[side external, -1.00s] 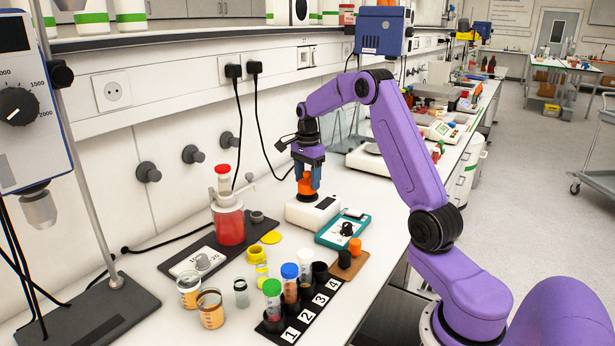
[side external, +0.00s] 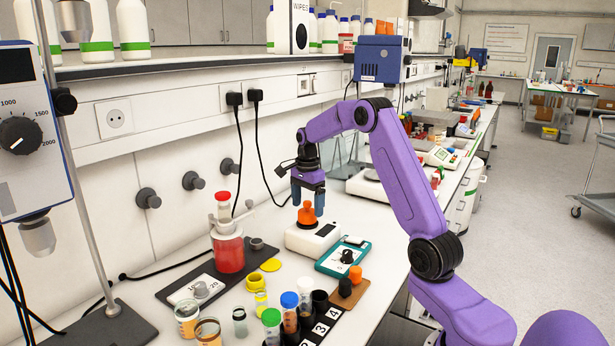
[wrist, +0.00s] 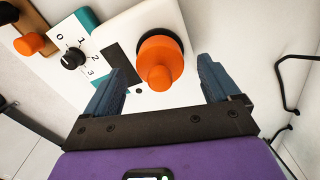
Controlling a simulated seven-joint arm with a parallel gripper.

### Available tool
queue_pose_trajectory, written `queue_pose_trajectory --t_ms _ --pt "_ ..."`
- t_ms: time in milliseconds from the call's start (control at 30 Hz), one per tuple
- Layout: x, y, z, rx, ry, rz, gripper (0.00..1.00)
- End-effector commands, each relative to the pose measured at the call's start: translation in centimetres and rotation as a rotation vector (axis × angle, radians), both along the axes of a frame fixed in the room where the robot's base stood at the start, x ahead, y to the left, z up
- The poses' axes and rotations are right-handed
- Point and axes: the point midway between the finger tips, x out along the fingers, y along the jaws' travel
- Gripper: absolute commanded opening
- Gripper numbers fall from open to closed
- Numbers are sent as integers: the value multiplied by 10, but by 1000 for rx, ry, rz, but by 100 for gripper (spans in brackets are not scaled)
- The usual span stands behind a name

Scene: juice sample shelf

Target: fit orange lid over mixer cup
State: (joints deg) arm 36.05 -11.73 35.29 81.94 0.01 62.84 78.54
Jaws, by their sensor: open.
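The orange lid (side external: 307,214) with its raised knob rests over the mixer cup on the white mixer base (side external: 318,241). The wrist view shows the lid (wrist: 157,62) from above, with a dark rim, seemingly of the cup (wrist: 181,43), showing along its upper right edge. Whether the lid sits fully flush is hard to tell. My gripper (side external: 307,203) is open above the base. In the wrist view its two blue fingers (wrist: 163,70) stand on either side of the lid, with clear gaps. The lid hides most of the cup.
A teal-framed dial box (side external: 344,257) stands just right of the base, with a smaller orange cap (side external: 355,274) nearby. A red-filled jar (side external: 228,252) stands to the left. Several tubes (side external: 289,308) and cups are at the front. The wall is close behind.

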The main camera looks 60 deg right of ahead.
Motion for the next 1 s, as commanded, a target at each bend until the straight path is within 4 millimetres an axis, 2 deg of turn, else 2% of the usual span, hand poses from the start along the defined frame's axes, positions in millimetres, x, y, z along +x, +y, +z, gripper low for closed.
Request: queue_pose_trajectory --t_ms 600,800,1000 --pt "1 0 124 -2 -5 0 89" --pt "1 0 149 -2 -4 0 89" --pt "0 0 162 -1 -2 0 89"
